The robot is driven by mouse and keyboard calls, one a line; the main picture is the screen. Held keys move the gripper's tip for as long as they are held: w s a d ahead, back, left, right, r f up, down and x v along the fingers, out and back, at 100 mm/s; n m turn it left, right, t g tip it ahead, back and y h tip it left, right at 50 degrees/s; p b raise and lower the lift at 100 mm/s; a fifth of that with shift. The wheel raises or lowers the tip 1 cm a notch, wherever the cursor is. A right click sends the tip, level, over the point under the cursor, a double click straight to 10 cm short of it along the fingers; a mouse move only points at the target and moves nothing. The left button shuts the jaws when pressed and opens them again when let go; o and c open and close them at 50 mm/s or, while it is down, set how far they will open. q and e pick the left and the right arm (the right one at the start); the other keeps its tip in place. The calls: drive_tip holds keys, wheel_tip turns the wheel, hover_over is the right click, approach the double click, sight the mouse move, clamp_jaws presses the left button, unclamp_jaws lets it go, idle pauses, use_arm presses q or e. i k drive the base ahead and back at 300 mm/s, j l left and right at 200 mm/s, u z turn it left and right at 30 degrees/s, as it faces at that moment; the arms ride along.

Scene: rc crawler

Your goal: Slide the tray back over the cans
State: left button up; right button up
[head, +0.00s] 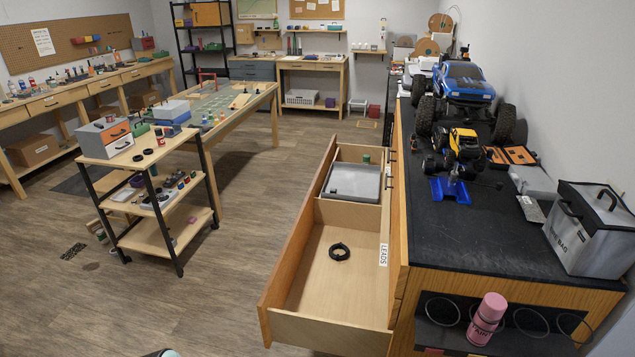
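A grey tray (352,183) sits in the far part of a long open wooden drawer (328,322). A small green-topped thing, perhaps a can (366,158), shows just beyond the tray's far edge, in the uncovered far end of the drawer. Other cans, if any, are hidden under the tray or by the drawer walls.
The drawer's near compartment holds a black coiled lead (339,252). A "LEADS" label (383,254) is on its right side. The black-topped cabinet (440,225) bears toy trucks and a grey bag (590,230). Open floor (215,290) lies left of the drawer.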

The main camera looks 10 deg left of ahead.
sight(352, 181)
drive_tip(key=u, duration=0.35)
drive_tip(key=i+j+u, duration=0.15)
drive_tip(key=u, duration=0.25)
drive_tip(key=i+j+u, duration=0.1)
drive_tip(key=u, duration=0.3)
drive_tip(key=i+u, duration=0.4)
drive_tip(key=i+j, duration=0.1)
drive_tip(key=i, duration=0.65)
drive_tip(key=i+j+z, duration=0.15)
drive_tip(key=i, duration=0.6)
drive_tip(key=i+l+z, duration=0.15)
drive_tip(key=i+z, duration=0.65)
drive_tip(key=i+j+z, duration=0.1)
drive_tip(key=i+z, duration=0.3)
drive_tip(key=i+u, duration=0.1)
drive_tip(key=i, duration=0.7)
drive_tip(key=i+l+u, duration=0.15)
drive_tip(key=i, duration=0.6)
drive_tip(key=i+z, duration=0.1)
drive_tip(key=z, duration=0.4)
drive_tip(key=i+z, duration=0.1)
drive_tip(key=z, duration=0.4)
drive_tip(key=i+j+z, duration=0.1)
drive_tip(key=z, duration=2.2)
